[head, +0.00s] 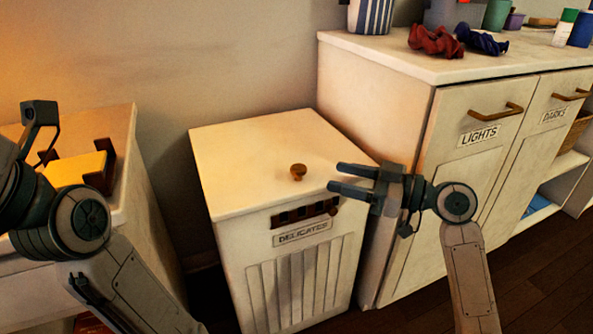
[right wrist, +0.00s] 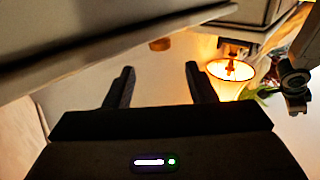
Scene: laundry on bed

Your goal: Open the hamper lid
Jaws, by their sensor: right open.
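The white hamper, labelled DELICATES (head: 303,232), stands in the middle of the head view. Its flat lid (head: 240,160) is down and level, with a small round brown knob (head: 298,172) on top. My right gripper (head: 335,177) is open and empty, just right of the knob near the lid's right side, with its fingers pointing left toward it. In the right wrist view, the open fingers (right wrist: 160,76) show with a brown knob-like thing (right wrist: 160,44) beyond them, apart from both. My left arm comes in at the left; its fingers are not seen.
A white cabinet (head: 385,115) with LIGHTS and DARKS doors stands close right of the hamper. Its top holds red cloth (head: 436,41), blue cloth (head: 482,40) and containers. A white unit (head: 125,135) stands left. A lit lamp (right wrist: 230,75) shows in the right wrist view.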

